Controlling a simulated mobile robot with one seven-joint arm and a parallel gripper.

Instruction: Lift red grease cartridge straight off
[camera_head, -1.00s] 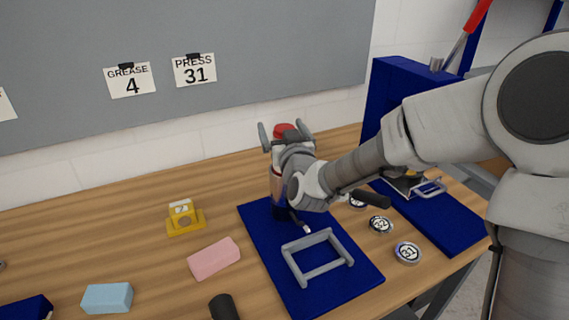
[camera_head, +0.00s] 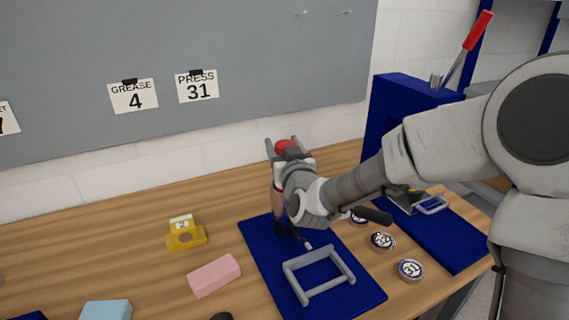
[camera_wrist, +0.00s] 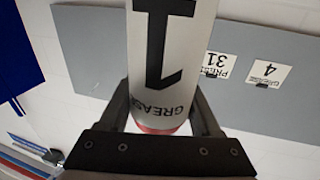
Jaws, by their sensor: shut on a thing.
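The red grease cartridge shows in the head view as a red top (camera_head: 286,147) between my fingers. In the wrist view it is a white cylinder (camera_wrist: 160,60) with a black "1", the word "GREASE" and a red end. My gripper (camera_head: 283,143) is shut on it, with one finger on each side; the fingers also show in the wrist view (camera_wrist: 160,110). Below my gripper, a copper-brown upright body (camera_head: 277,190) stands on a blue base (camera_head: 262,243). My wrist hides much of it, so I cannot tell whether the cartridge still touches it.
A grey handle frame (camera_head: 320,273) sits at the front of the blue base. Numbered round tins (camera_head: 410,270) lie to its right, near a blue press (camera_head: 395,110). A pink block (camera_head: 214,276) and a yellow holder (camera_head: 185,236) stand left. Wall cards read "GREASE 4" (camera_head: 133,97) and "PRESS 31" (camera_head: 197,86).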

